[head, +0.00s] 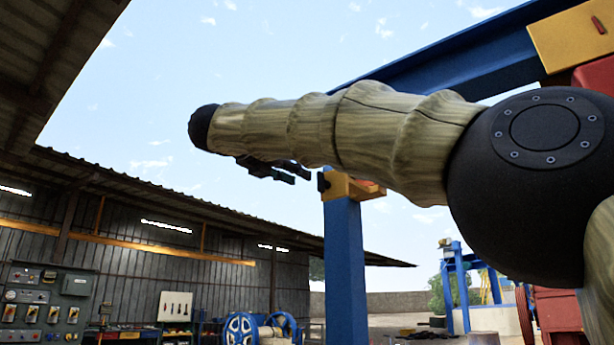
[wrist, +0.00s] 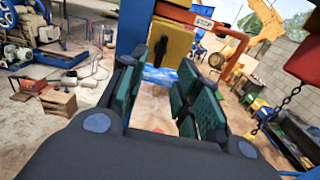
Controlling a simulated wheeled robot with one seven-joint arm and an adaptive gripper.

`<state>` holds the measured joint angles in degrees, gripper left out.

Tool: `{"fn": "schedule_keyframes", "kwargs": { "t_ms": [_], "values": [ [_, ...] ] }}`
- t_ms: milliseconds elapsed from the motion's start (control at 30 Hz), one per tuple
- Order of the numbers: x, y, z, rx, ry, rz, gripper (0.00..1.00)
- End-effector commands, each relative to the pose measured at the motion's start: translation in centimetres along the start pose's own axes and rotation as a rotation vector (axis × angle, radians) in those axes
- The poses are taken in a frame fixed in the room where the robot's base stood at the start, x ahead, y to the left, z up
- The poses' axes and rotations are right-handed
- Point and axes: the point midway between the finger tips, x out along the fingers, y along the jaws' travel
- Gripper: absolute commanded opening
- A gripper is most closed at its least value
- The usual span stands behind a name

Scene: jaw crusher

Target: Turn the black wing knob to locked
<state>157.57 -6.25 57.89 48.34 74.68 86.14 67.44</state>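A small black part that looks like the wing knob (head: 323,182) sticks out from the left side of a yellow box (head: 350,187) on top of a blue post. In the wrist view a dark upright shape (wrist: 161,47) shows against the face of the yellow box (wrist: 175,36), just ahead of my fingers. Its exact turn angle is too small to read. My gripper (head: 300,177) is in the air left of the box, pointing towards it. In the wrist view my gripper (wrist: 160,72) has its green-padded fingers apart, with nothing between them. I cannot see it touching the knob.
A blue post (head: 342,260) carries the box. A red-orange bent bar (wrist: 236,52) runs right of the box in the wrist view. A chain (wrist: 285,95) hangs at the right. A grey control panel (head: 42,300) stands far left under a shed roof. Open air surrounds my gripper.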

Motion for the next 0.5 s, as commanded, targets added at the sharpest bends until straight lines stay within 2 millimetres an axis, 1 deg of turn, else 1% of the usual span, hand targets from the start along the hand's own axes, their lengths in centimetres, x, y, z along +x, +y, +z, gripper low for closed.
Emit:
{"fn": "schedule_keyframes", "kwargs": {
  "t_ms": [33, 100, 200, 500],
  "values": [
    [-0.6, 0.0, 0.0, 0.0, -0.001, 0.0, 0.32],
    [-1.2, -0.1, 0.0, 0.0, 0.0, -0.001, 0.32],
    [-1.7, -0.1, 0.0, 0.0, 0.0, -0.001, 0.32],
    [-1.9, -0.1, 0.0, 0.001, 0.0, -0.001, 0.32]
  ]
}}
